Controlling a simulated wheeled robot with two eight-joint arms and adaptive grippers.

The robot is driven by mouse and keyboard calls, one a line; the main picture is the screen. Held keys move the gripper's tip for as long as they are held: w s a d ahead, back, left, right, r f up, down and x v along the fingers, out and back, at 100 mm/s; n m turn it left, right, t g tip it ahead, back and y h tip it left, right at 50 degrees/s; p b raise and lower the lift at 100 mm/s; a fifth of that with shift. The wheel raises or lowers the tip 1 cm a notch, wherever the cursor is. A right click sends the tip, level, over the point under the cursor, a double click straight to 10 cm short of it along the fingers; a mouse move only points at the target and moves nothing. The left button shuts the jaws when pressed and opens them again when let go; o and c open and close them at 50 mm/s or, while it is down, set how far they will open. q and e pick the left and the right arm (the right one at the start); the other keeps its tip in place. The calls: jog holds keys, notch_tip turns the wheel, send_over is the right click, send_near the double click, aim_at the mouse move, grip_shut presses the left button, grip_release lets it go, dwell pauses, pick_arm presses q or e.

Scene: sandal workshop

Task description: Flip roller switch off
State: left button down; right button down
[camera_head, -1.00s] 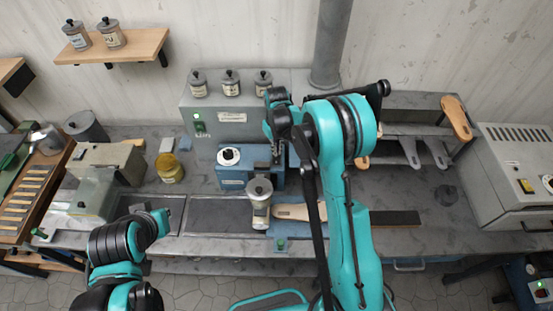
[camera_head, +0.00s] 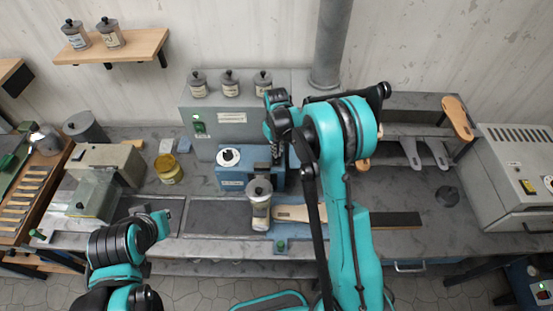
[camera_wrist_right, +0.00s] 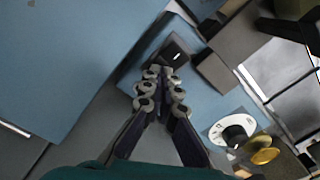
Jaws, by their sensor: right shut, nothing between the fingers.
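The dial also shows at lower right in the right wrist view (camera_wrist_right: 232,130). That view shows a small black switch plate (camera_wrist_right: 176,52) with a pale mark on the blue surface, just beyond my fingertips. My right gripper (camera_wrist_right: 160,80) is shut and empty, close to this switch; I cannot tell whether they touch. In the head view it (camera_head: 277,156) is partly hidden at the machine's right end. My left gripper (camera_head: 162,222) is low at left, its fingers unclear.
A lidded jar (camera_head: 260,205) stands in front of the blue machine, beside a pale sole-shaped piece (camera_head: 292,213). A grey cabinet (camera_head: 235,132) with jars on top stands behind. A yellow jar (camera_head: 168,170) is to the left. The right bench top has some clear room.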

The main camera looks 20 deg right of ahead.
jog(key=shift+r+p, duration=1.4)
jog(key=shift+r, duration=1.85)
